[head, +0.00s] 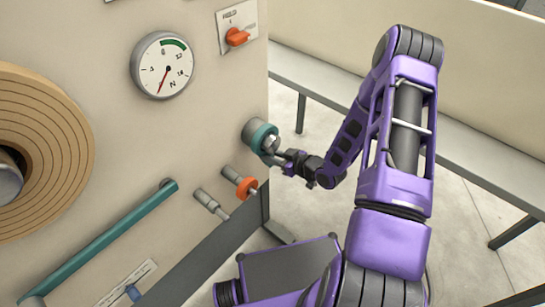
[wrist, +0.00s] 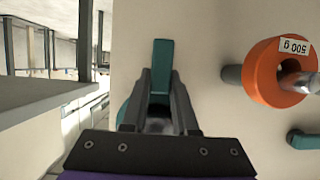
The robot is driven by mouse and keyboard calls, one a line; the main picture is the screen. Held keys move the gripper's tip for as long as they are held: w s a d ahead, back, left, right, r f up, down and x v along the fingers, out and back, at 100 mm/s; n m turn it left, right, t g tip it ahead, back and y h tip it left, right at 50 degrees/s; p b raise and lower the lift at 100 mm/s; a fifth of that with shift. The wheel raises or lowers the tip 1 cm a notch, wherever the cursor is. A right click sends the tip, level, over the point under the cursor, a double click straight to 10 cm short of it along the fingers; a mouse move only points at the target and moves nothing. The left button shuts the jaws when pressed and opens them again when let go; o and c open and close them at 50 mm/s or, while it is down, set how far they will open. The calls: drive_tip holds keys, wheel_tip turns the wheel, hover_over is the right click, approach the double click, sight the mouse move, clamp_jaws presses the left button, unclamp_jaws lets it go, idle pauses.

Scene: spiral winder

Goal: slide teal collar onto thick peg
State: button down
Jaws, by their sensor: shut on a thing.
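The teal collar (head: 264,134) is around the thick grey peg (head: 249,127) on the cream panel, in the head view. Part of the peg shows behind the collar, on the panel side, and a grey end shows in front of it. My gripper (head: 283,158) is at the collar's lower right side and is shut on it. In the wrist view my gripper's fingers (wrist: 159,85) have a teal part of the collar (wrist: 162,60) between them. The fingers hide much of the collar and peg there, so I cannot tell how deep the collar sits.
An orange ring (head: 246,188) sits on a thinner peg below; it shows labelled 500 g in the wrist view (wrist: 265,75). Another grey peg (head: 207,200) and a long teal bar (head: 115,238) are to its left. A bench (head: 320,90) stands behind, right of the panel edge.

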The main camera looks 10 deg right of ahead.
drive_tip(key=c, duration=0.6)
unclamp_jaws()
drive_tip(key=o, duration=0.5)
drive_tip(key=shift+s, duration=0.1)
drive_tip(key=shift+s+d, duration=0.8)
drive_tip(key=shift+s, duration=0.25)
drive_tip(key=shift+s+d, duration=0.75)
drive_tip(key=shift+s, duration=0.3)
drive_tip(key=shift+s+d, duration=0.8)
drive_tip(key=shift+s, duration=0.25)
